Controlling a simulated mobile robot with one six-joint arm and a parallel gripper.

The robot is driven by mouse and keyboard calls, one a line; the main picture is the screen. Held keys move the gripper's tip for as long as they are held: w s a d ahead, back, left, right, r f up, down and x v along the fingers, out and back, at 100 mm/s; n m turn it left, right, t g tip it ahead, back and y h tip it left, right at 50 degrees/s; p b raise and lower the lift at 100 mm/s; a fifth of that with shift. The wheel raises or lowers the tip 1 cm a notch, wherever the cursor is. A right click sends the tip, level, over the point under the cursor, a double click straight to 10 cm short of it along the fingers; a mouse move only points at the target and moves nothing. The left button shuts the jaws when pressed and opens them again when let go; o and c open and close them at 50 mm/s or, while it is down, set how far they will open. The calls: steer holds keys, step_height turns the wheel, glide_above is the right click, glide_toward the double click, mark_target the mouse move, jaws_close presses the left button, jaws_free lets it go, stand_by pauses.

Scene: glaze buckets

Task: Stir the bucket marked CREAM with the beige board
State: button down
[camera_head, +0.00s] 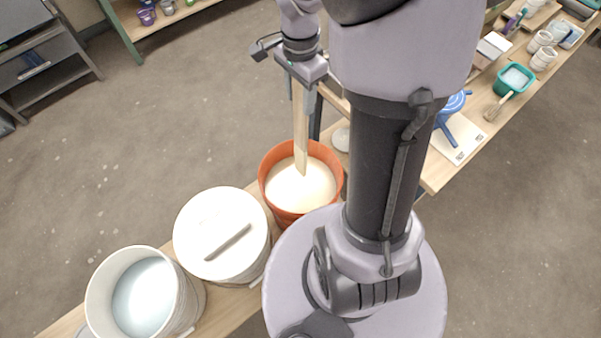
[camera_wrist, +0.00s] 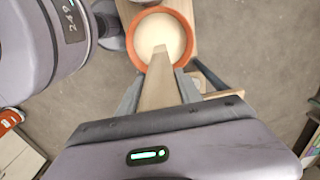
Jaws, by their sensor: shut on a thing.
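My gripper (camera_head: 303,82) is shut on a long beige board (camera_head: 301,135), which hangs down, slightly tilted. An orange bucket (camera_head: 270,163) holding cream-coloured liquid (camera_head: 299,188) stands below it. The board's lower end is over the liquid's surface inside the rim; whether the tip dips in is hard to tell. In the wrist view, the board (camera_wrist: 160,85) runs from between my gripper's fingers (camera_wrist: 157,95) to the cream liquid (camera_wrist: 163,32) in the orange bucket (camera_wrist: 137,55). No CREAM marking is readable in either view.
A white lidded bucket (camera_head: 210,225) stands left of the orange one, with a grey bar (camera_head: 228,242) on its lid. An open white bucket with pale bluish liquid (camera_head: 145,297) stands further left. A workbench at right holds a blue item (camera_head: 446,112) and a teal tub (camera_head: 514,79).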

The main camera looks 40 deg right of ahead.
stand_by(0.3)
step_height(320, 180, up, 5)
steer(key=p, duration=0.4)
steer(key=shift+r, duration=0.15)
steer(key=shift+a, duration=0.1)
